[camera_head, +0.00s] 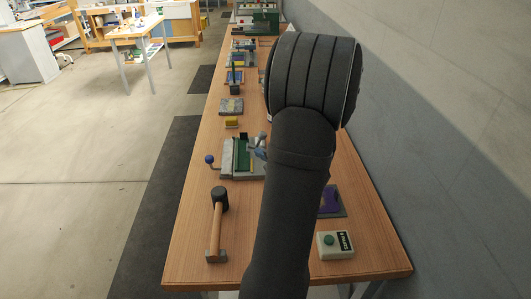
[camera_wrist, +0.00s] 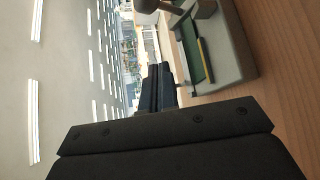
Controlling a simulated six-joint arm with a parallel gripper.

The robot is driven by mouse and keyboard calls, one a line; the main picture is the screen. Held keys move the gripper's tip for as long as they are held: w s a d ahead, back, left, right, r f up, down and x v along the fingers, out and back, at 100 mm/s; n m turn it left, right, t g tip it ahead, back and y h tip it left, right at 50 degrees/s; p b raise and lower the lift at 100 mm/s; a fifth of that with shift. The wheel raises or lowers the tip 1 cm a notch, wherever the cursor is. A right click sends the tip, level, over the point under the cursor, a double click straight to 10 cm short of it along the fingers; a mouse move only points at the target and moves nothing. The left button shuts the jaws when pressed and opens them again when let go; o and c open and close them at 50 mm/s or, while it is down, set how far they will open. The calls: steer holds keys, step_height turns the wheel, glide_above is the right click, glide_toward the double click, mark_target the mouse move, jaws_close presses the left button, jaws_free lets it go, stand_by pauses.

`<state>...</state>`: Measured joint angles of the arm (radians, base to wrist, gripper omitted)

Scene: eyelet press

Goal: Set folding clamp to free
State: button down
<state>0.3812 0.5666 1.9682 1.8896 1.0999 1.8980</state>
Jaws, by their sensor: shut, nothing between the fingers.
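A grey bench device with a green bed and a blue ball-ended lever, which looks like the folding clamp (camera_head: 241,159), sits mid-bench, just left of my arm in the head view. Its right side is partly hidden behind my arm. In the wrist view, part of what looks like the same device (camera_wrist: 205,50) shows at upper right, with a green strip and a rounded knob above. My gripper (camera_wrist: 162,88) appears as dark fingers in the middle of the wrist view, shut and empty. It appears beside the device, with no contact visible.
A mallet (camera_head: 217,225) lies near the front left of the wooden bench (camera_head: 190,262). A pale box with a green button (camera_head: 335,244) and a purple pad (camera_head: 329,201) are at right. A yellow block (camera_head: 231,123) and several fixtures stand farther back. A grey wall borders the right.

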mark_target(259, 141)
steer(key=x, duration=0.7)
steer(key=shift+w+a, duration=0.15)
steer(key=d, duration=0.2)
steer(key=d+r, duration=0.1)
steer(key=shift+w, duration=0.35)
steer(key=shift+w+d+r, duration=0.15)
steer(key=shift+w+d, duration=0.05)
steer(key=shift+d, duration=0.25)
